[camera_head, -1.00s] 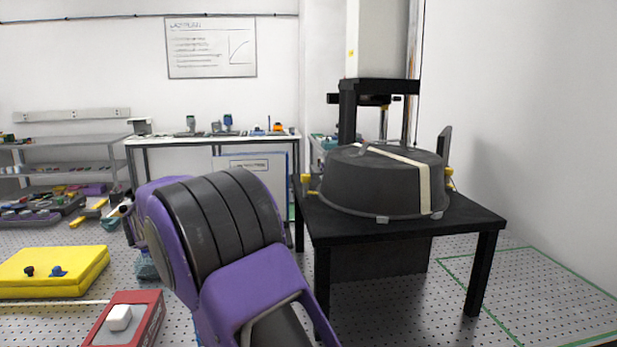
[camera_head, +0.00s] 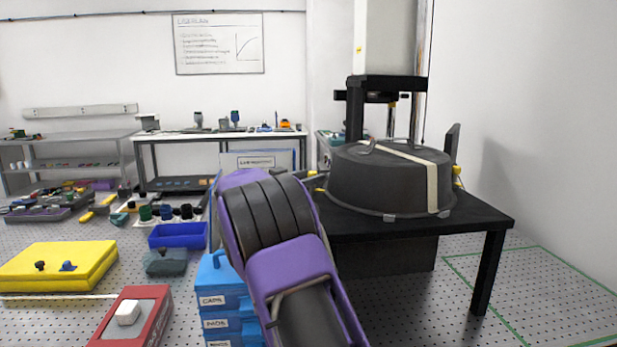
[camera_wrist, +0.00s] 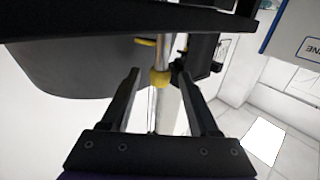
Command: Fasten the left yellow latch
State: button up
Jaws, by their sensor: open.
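The dark round cover (camera_head: 380,185) with a pale strap sits on the black table. The left yellow latch (camera_head: 317,190) shows small at the cover's left edge, partly behind my arm. A second yellow piece (camera_wrist: 146,42) shows further up. My gripper is open, and I see no clear contact with the knob. In the head view, my purple arm hides most of the gripper.
The black table (camera_head: 475,220) carries the cover, with a column rising behind it. A right yellow latch (camera_head: 457,171) shows at the cover's far side. Blue drawers (camera_head: 222,300), a red box (camera_head: 135,315) and a yellow case (camera_head: 60,265) stand on the left floor.

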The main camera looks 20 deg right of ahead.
jog(key=shift+d, duration=0.2)
jog(key=shift+c, duration=0.3)
grip_shut()
jog(key=shift+t, duration=0.3)
jog(key=n+t+y+b, duration=0.2)
jog(key=t, duration=0.1)
jog(key=n+t+y+b, duration=0.1)
jog(key=n+y, duration=0.1)
jog(key=shift+s+d+f+t, duration=0.15)
jog(key=shift+s+d+t, duration=0.05)
jog(key=shift+s+t, duration=0.1)
jog(key=shift+n+t+y+b, duration=0.7)
jog(key=shift+n+y+b, duration=0.1)
jog(key=shift+b, duration=0.3)
jog(key=shift+y, duration=0.3)
